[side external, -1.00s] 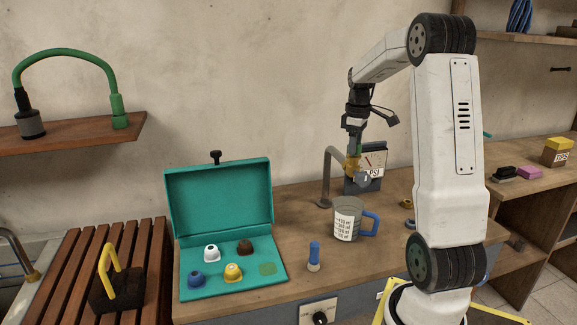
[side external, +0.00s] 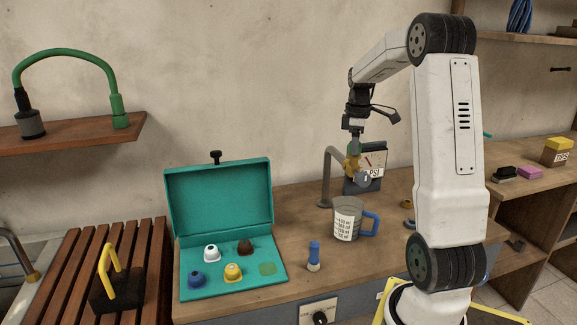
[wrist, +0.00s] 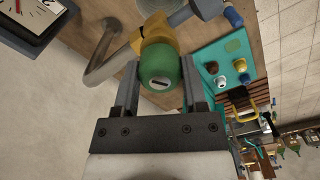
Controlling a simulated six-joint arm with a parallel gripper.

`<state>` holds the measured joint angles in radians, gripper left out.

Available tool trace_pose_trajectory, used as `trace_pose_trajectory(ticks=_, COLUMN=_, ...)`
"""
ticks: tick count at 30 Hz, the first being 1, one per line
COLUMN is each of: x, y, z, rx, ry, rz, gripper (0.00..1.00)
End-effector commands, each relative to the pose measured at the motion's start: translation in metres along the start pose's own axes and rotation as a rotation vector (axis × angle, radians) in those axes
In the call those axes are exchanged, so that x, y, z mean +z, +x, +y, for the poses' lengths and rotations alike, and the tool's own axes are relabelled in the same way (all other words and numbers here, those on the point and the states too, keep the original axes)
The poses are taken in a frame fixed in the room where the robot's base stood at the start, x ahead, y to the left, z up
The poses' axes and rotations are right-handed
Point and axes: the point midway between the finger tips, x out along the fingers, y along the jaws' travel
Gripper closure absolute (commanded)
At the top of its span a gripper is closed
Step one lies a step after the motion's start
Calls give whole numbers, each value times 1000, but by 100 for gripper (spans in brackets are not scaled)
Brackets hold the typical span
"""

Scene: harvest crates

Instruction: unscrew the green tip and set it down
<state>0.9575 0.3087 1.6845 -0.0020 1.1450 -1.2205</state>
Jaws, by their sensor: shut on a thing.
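The tip meets a yellow fitting (wrist: 156,37), which also shows in the side view (side external: 352,163). A bent grey pipe (side external: 326,178) carries the fitting. I cannot tell whether the thread still holds the tip.
An open teal case (side external: 218,198) holds white, brown, blue and yellow tips, with a bare green patch (side external: 268,269) at its right. A measuring cup (side external: 346,222) stands below my gripper. A blue-topped piece (side external: 314,254) and a dial gauge (side external: 373,160) are nearby.

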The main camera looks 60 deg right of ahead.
Motion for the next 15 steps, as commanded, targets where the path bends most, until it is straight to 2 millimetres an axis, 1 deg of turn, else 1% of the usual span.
trace_pose_trajectory(ticks=4, x=0, y=0, z=0, rx=0, ry=1, rz=1, gripper=78)
trace_pose_trajectory(ticks=5, x=0, y=0, z=0, rx=0, ry=1, rz=1, gripper=36)
trace_pose_trajectory(ticks=6, x=0, y=0, z=0, rx=0, ry=1, rz=1, gripper=27)
trace_pose_trajectory(ticks=15, x=0, y=0, z=0, rx=0, ry=5, rz=0, gripper=27)
